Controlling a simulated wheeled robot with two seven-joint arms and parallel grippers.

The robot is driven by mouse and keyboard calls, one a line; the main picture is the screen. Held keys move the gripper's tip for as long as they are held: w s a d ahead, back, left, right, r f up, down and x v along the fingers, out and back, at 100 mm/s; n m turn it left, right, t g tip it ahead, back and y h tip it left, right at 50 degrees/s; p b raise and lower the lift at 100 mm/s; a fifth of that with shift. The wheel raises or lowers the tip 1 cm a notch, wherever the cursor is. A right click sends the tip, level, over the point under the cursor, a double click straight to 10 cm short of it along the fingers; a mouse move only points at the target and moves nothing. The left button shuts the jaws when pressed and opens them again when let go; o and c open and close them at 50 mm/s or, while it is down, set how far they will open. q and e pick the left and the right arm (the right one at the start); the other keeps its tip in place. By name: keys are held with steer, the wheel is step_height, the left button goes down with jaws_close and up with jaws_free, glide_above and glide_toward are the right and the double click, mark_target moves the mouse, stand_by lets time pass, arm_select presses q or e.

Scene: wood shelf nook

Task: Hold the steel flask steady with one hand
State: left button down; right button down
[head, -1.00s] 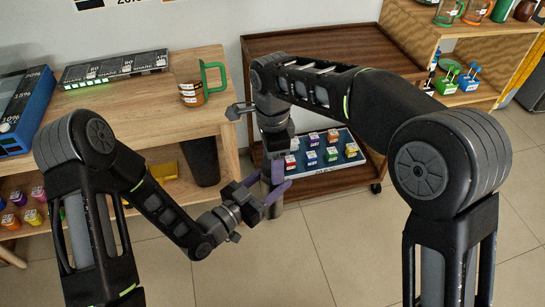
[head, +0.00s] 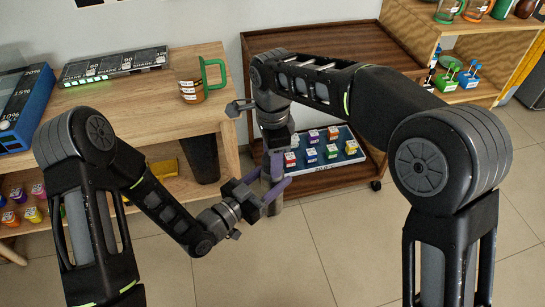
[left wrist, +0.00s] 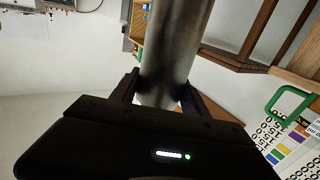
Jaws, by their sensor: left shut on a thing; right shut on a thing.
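The steel flask (head: 275,207) is a grey metal cylinder, held upright in the air in front of the dark cart. It fills the middle of the left wrist view (left wrist: 178,45), between the two fingers. My left gripper (head: 270,190), with purple fingers, is shut around the flask's body from the left. My right gripper (head: 277,160) points down from above and is shut at the flask's upper end. Its fingertips and the flask's top are mostly hidden, so the exact contact is hard to tell.
A wooden bench (head: 135,115) at left holds a measuring cup with a green handle (head: 203,80) and a blue box (head: 20,110). A dark wood cart (head: 340,50) behind has a tray of small coloured blocks (head: 340,158) on its lower shelf. Tiled floor is clear in front.

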steer(key=n, duration=2.6)
steer(key=shift+r, duration=0.1)
steer(key=n, duration=0.5)
steer(key=shift+n, duration=0.3)
steer(key=n, duration=0.4)
steer(key=shift+w, duration=0.1)
